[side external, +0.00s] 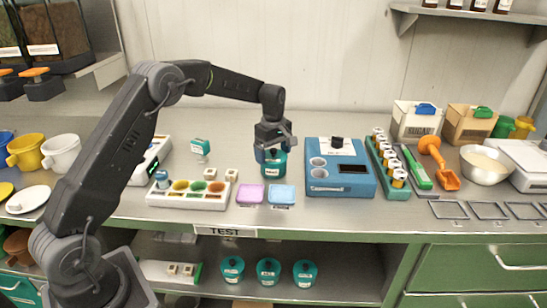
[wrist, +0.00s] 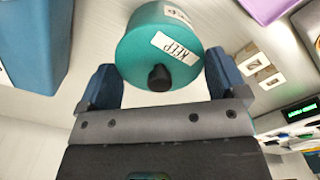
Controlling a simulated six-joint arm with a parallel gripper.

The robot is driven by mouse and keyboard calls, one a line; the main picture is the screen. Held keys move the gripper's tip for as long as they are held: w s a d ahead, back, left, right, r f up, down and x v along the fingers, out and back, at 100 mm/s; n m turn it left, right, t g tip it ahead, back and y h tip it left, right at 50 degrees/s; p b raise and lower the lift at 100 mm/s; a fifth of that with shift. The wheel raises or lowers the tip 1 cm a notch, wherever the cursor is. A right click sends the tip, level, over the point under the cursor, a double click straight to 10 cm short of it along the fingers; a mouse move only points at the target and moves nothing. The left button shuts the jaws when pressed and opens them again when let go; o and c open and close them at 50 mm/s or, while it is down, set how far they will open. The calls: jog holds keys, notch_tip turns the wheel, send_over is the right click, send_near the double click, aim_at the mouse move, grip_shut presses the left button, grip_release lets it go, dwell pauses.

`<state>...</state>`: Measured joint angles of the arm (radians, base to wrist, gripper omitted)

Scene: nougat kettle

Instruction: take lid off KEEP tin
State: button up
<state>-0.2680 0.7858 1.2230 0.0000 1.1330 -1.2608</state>
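The KEEP tin (wrist: 168,50) is a teal round tin with a black knob (wrist: 160,78) on its lid and a white KEEP label (wrist: 175,48). In the side view the tin (side external: 272,166) stands upright on the bench, left of the blue machine. My gripper (side external: 274,148) is right over it, pointing down. In the wrist view my gripper (wrist: 164,82) has its blue-padded fingers spread wide, one on each side of the lid, with the knob between them. I see no clear grip on the tin. The tin's lower part is partly hidden.
The blue machine (side external: 340,168) stands close on the right. A purple pad (side external: 250,194) and a light blue pad (side external: 282,195) lie in front. A tray of coloured cups (side external: 188,195) is to the left. Three teal tins (side external: 268,270) sit on the shelf below.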

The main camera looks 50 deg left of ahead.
aim_at(274, 149)
jog(key=shift+c, duration=1.2)
jog(key=shift+r, duration=0.1)
jog(key=shift+r, duration=0.6)
notch_tip(274, 149, up, 2)
jog(key=shift+r, duration=0.25)
jog(key=s+a+r, duration=0.7)
jog(key=a+r, duration=0.1)
jog(key=r, duration=0.2)
jog(key=shift+s+a, duration=0.35)
jog(key=shift+a, duration=0.05)
